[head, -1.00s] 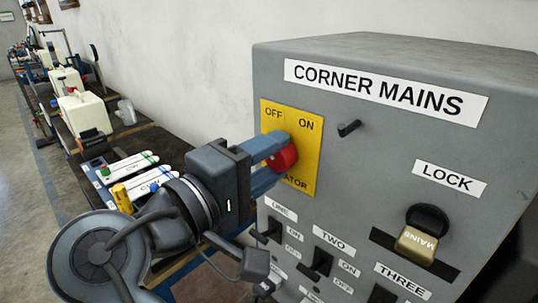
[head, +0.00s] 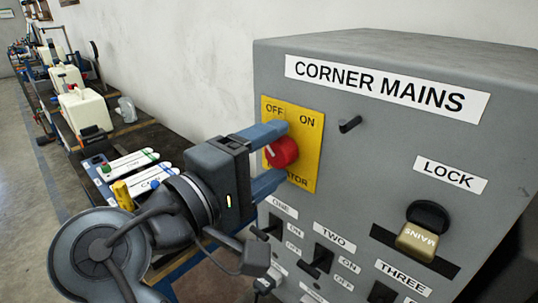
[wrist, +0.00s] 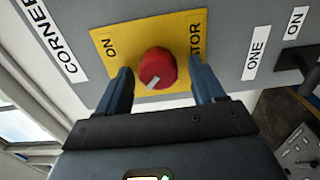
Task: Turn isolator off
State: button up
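The isolator's round red knob (head: 282,152) sits on a yellow plate (head: 311,140) on the grey panel, below the OFF and ON labels. My gripper (head: 269,155) is open, with its blue fingers above and below the knob and a gap to it. In the wrist view the fingers (wrist: 165,88) stand apart on either side of the knob (wrist: 157,68). The knob's white mark (wrist: 153,85) is at its lower left there, off the ON side and toward the plate's OFF corner. The OFF label is hidden in the wrist view.
A brass padlock (head: 418,241) marked MAINS hangs under the LOCK label (head: 450,174). A black peg (head: 350,124) sticks out right of the plate. Black switches (head: 324,256) line the panel below. A bench (head: 150,136) with tools runs along the wall at left.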

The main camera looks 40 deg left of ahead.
jog(key=shift+s, duration=0.1)
jog(key=s+b, duration=0.2)
jog(key=s, duration=0.5)
jog(key=shift+s+a, duration=0.3)
jog(key=shift+s, duration=0.1)
dwell(0.4)
